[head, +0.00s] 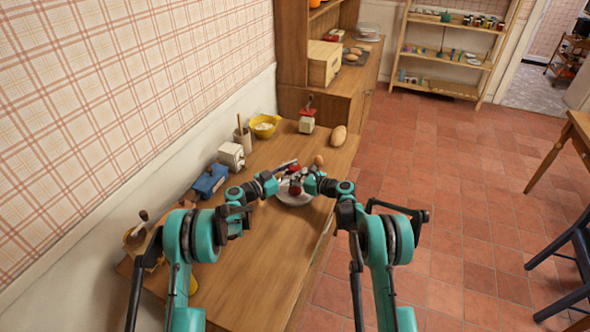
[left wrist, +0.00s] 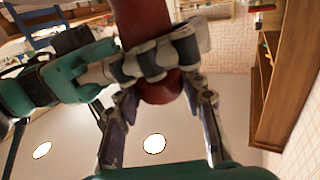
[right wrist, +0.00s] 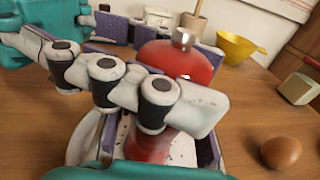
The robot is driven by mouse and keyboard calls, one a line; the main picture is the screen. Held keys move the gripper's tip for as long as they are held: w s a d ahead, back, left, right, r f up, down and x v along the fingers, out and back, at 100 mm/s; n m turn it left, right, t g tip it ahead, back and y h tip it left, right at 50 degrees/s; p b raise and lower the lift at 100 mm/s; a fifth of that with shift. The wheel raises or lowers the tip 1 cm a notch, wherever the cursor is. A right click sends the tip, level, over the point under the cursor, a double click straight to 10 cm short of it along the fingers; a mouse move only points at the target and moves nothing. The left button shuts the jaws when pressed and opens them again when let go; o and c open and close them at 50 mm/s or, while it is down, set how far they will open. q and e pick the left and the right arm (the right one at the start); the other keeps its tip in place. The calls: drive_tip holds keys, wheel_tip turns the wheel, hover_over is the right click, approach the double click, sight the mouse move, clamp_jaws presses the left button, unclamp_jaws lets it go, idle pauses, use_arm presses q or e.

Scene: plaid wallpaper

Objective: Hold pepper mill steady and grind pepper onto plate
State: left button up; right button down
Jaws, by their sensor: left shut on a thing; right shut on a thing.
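The red pepper mill (head: 295,188) is over the white plate (head: 291,200). The right wrist view shows its round red head (right wrist: 175,62) with a metal knob, and its lower body partly hidden by fingers. My left gripper (head: 285,170) and right gripper (head: 305,182) are both shut on the mill from opposite sides. In the left wrist view the red mill (left wrist: 145,22) passes behind pale finger links. The plate surface (right wrist: 183,152) shows dark specks in the right wrist view. Much of the plate is hidden by the grippers.
A brown egg (right wrist: 281,153) and a bread loaf (head: 339,136) lie beyond the plate. The near tabletop (head: 255,280) is clear.

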use_arm(q)
drive_tip(key=m+g+h, duration=0.2)
drive_tip(key=g, duration=0.1)
drive_tip(key=shift+w+a, duration=0.1)
drive_tip(key=shift+w, duration=0.05)
drive_tip(key=shift+m+g+h, duration=0.4)
drive_tip(key=shift+m+g, duration=0.6)
drive_tip(key=shift+g, duration=0.3)
drive_tip(key=o, duration=0.9)
drive_tip(key=v, duration=1.2)
